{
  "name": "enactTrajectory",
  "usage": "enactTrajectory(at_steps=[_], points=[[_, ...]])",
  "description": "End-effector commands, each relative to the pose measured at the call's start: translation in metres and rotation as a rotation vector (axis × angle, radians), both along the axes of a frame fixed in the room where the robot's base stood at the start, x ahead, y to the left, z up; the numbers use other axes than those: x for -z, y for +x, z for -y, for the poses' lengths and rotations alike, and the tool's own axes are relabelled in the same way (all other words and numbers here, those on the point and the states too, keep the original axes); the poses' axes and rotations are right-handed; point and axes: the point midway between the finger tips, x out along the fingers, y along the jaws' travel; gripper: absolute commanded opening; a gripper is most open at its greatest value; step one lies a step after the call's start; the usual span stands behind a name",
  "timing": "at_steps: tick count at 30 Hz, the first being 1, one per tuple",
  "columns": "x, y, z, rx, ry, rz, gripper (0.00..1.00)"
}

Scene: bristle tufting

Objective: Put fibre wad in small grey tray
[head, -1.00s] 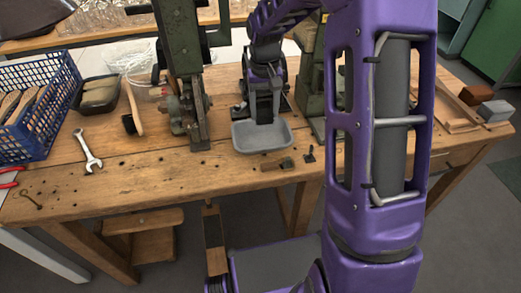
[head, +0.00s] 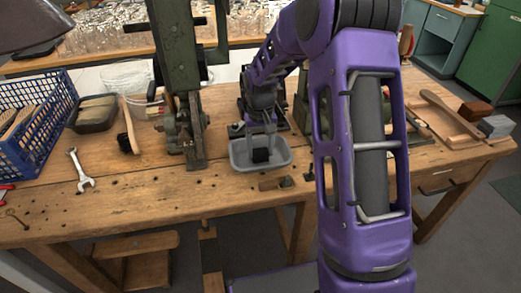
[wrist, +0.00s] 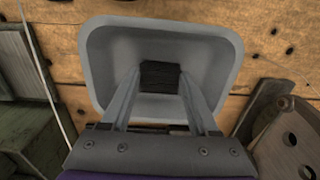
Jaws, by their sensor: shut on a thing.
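The small grey tray (head: 281,165) stands on the wooden bench; its rim and inside also show in the wrist view (wrist: 99,55). My gripper (head: 261,146) reaches down over the tray. In the wrist view, the tips of my gripper (wrist: 160,82) are at either side of a dark, block-shaped fibre wad (wrist: 160,75), and the jaws are shut on it. In the head view the wad (head: 261,155) shows as a black block within the tray's outline. I cannot tell whether it touches the tray floor.
A green machine column (head: 178,75) stands left of the tray. A wrench (head: 81,171), a brush (head: 130,130), a dark tray (head: 92,116) and a blue crate (head: 40,125) lie further left. A small wood-and-metal piece (head: 275,183) lies in front of the tray.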

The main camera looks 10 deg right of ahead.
Motion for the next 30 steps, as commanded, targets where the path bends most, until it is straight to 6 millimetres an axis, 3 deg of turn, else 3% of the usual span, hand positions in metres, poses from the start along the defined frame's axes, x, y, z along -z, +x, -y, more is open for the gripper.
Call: enactTrajectory(at_steps=[8, 9, 14, 23, 26, 30], points=[[0.003, 0.0, 0.0, 0.0, 0.0, 0.0, 0.09], [0.003, 0.0, 0.0, 0.0, 0.0, 0.0, 0.63], [0.002, 0.0, 0.0, 0.0, 0.0, 0.0, 0.91], [0.0, 0.0, 0.0, 0.001, 0.0, 0.0, 0.91], [-0.007, 0.0, 0.0, 0.001, 0.0, 0.001, 0.91], [-0.032, 0.001, 0.0, 0.002, 0.0, 0.003, 0.91]])
